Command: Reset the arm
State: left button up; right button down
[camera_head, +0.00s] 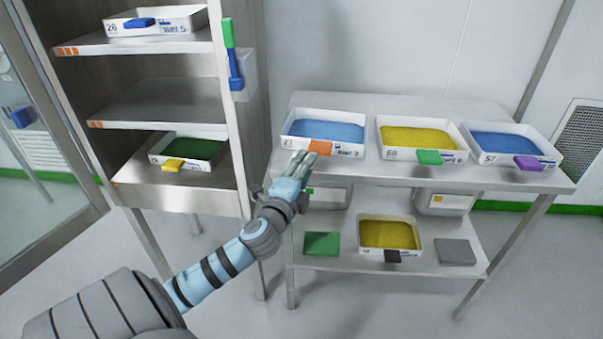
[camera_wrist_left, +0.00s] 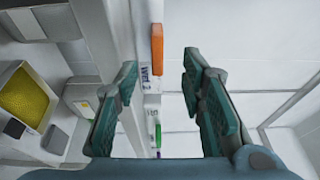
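My left arm reaches in from the lower left of the head view. Its gripper (camera_head: 303,162) is at the front edge of the table's upper shelf, just below the orange tab (camera_head: 320,148) of a white tray of blue material (camera_head: 285,134). In the left wrist view the gripper's two green fingers (camera_wrist_left: 163,95) stand wide apart with nothing held between them. The orange tab (camera_wrist_left: 157,48) shows beyond the gap, apart from the fingers. My right gripper is in neither view.
Trays of yellow (camera_head: 462,153) and blue material (camera_head: 552,160) stand on the same steel table (camera_head: 450,178). A lower shelf (camera_head: 340,265) holds another yellow tray (camera_head: 388,220). A steel rack (camera_head: 150,95) stands left. Open floor (camera_head: 220,315) lies in front.

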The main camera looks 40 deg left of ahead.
pick_arm(q)
jog(key=v, duration=0.3)
jog(key=shift+s+d, duration=0.15)
jog(key=shift+s, duration=0.2)
